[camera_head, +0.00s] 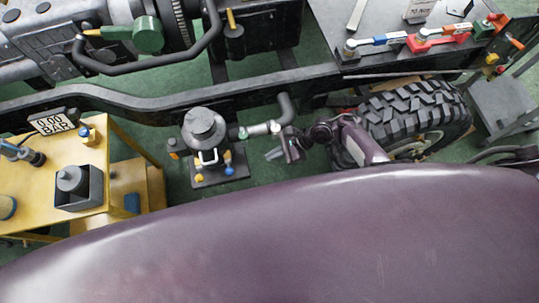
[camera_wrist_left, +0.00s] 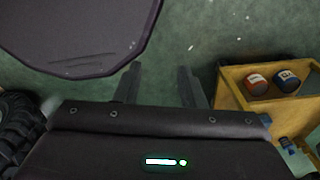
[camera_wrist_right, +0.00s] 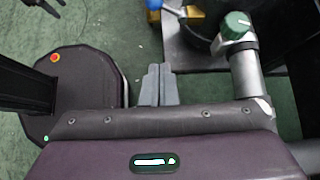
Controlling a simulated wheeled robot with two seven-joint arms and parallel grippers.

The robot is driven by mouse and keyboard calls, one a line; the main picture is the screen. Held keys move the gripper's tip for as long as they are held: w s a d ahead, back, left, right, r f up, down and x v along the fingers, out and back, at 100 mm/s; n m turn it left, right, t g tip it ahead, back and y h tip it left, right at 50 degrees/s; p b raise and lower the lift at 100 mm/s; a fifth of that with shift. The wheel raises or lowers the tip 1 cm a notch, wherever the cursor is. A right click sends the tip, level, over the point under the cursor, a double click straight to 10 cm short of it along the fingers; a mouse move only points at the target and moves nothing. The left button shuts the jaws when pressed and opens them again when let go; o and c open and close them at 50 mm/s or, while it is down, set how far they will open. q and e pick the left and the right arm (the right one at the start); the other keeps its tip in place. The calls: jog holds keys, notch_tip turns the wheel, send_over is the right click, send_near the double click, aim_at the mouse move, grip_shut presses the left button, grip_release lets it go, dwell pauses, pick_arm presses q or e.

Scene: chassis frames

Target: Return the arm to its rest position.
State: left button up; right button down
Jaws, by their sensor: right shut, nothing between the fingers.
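My right gripper (camera_head: 274,153) is in the middle of the head view, beside the end of a grey pipe and right of the grey pump unit (camera_head: 205,127). In the right wrist view its two grey fingers (camera_wrist_right: 159,80) are together and empty, over the green floor. My purple right arm (camera_head: 360,140) reaches back past the tyre. My left gripper does not show in the head view. In the left wrist view its fingers (camera_wrist_left: 159,80) stand apart with only bare floor between them, so it is open and empty.
A yellow cart (camera_head: 90,160) with a "0.00 BAR" display (camera_head: 52,122) stands at left. A black chassis rail (camera_head: 150,103) crosses behind the pump unit. A large tyre (camera_head: 415,115) is close to my right arm. A pipe with a green knob (camera_wrist_right: 236,24) is right of the right fingers.

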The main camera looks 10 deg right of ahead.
pick_arm(q)
jog(key=shift+w+d+r, duration=0.1)
jog(key=shift+w+d, duration=0.3)
jog(key=shift+w, duration=0.25)
pick_arm(e)
jog(key=shift+s+a, duration=0.1)
jog(key=shift+a, duration=0.05)
